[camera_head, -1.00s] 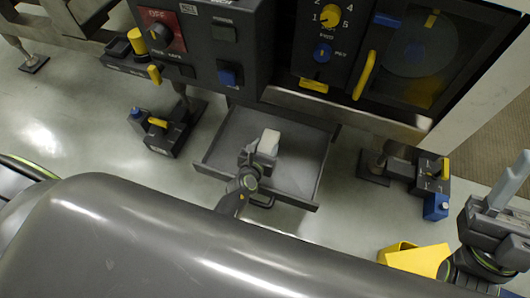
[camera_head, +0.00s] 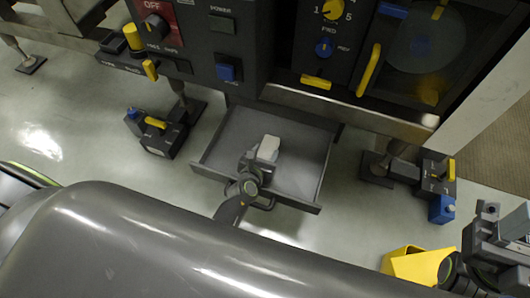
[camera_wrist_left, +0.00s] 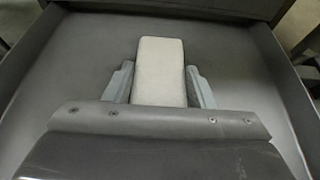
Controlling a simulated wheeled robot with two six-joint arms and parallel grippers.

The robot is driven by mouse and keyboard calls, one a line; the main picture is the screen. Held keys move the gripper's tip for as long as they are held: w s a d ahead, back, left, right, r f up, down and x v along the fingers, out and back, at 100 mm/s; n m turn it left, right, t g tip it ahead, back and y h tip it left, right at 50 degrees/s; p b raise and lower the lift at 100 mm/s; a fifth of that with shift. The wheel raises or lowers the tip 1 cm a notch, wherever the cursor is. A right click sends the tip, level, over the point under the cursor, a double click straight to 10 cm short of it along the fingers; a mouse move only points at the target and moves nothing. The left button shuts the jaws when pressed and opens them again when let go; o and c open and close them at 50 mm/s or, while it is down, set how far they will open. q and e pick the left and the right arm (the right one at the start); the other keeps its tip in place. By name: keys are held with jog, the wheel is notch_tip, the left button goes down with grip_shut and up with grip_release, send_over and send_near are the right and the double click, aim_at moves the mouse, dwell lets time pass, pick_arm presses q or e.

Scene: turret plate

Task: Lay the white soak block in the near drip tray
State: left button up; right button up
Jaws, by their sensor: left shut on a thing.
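The white soak block (camera_head: 268,148) is over the middle of a dark grey open tray (camera_head: 300,168) that sticks out below the machine. My left gripper (camera_head: 261,161) is inside the tray's outline, shut on the near part of the block. In the left wrist view, the block (camera_wrist_left: 159,62) points away between the two grey fingers, with the tray floor (camera_wrist_left: 75,60) around it. Whether the block touches the floor cannot be told. My right gripper (camera_head: 503,225) is at the right edge, partly cut off, away from the tray.
The dark machine front (camera_head: 235,40) with knobs and handles stands just behind the tray. A black pedal box (camera_head: 155,135) is left on the floor; another with a blue part (camera_head: 441,208) is right. A yellow bin (camera_head: 415,265) is by my right arm.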

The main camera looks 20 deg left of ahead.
pick_arm(q)
jog(key=shift+f+b, duration=0.35)
jog(key=shift+f, duration=0.15)
jog(key=o, duration=1.1)
jog(key=shift+c, duration=0.2)
jog(key=shift+r, duration=0.2)
